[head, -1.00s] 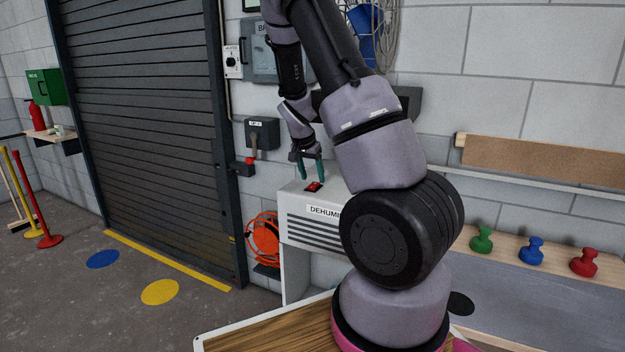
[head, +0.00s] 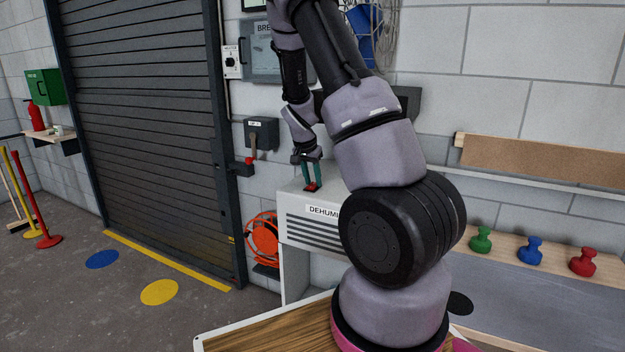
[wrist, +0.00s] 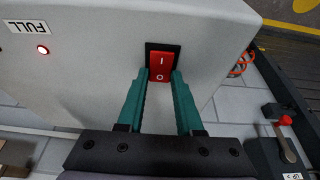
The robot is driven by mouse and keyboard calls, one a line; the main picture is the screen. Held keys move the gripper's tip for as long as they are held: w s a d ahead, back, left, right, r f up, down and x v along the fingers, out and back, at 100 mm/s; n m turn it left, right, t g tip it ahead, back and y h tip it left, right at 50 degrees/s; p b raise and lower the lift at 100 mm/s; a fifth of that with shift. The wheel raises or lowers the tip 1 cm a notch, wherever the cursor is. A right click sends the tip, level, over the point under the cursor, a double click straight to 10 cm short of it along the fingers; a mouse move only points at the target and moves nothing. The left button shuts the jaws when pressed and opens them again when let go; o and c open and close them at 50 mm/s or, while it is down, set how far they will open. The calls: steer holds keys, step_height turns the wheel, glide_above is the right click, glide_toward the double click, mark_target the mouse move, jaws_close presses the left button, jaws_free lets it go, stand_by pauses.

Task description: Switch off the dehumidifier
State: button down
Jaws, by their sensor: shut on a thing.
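The dehumidifier (head: 312,228) is a white cabinet with dark slots and a label starting "DEHUM". On its top is a red rocker switch (head: 312,187), marked I and O; it also shows in the wrist view (wrist: 160,65) in a black frame. The O end is nearer my gripper's palm. My gripper (head: 312,183) points down at the switch; its teal fingertips, also in the wrist view (wrist: 160,74), are shut on the switch, one at each side. Which end of the rocker is pressed in is hard to tell. My arm hides the cabinet's right part.
A grey lever box (head: 261,134) and a breaker panel (head: 262,55) are on the wall. An orange hose reel (head: 263,238) hangs left of the cabinet. Several coloured knobs (head: 530,250) stand right.

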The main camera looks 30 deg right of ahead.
mark_target(312, 186)
steer(key=shift+w+d+g+y, duration=0.1)
steer(key=shift+d+g+y, duration=0.2)
steer(key=shift+g+y, duration=0.25)
steer(key=shift+y, duration=0.45)
steer(key=shift+g, duration=0.25)
steer(key=c, duration=0.6)
jaws_free()
steer(key=shift+o, duration=0.2)
step_height(312, 186, up, 11)
steer(key=a, duration=0.1)
steer(key=shift+s+f, duration=0.2)
steer(key=shift+s, duration=0.2)
steer(key=shift+a, duration=0.1)
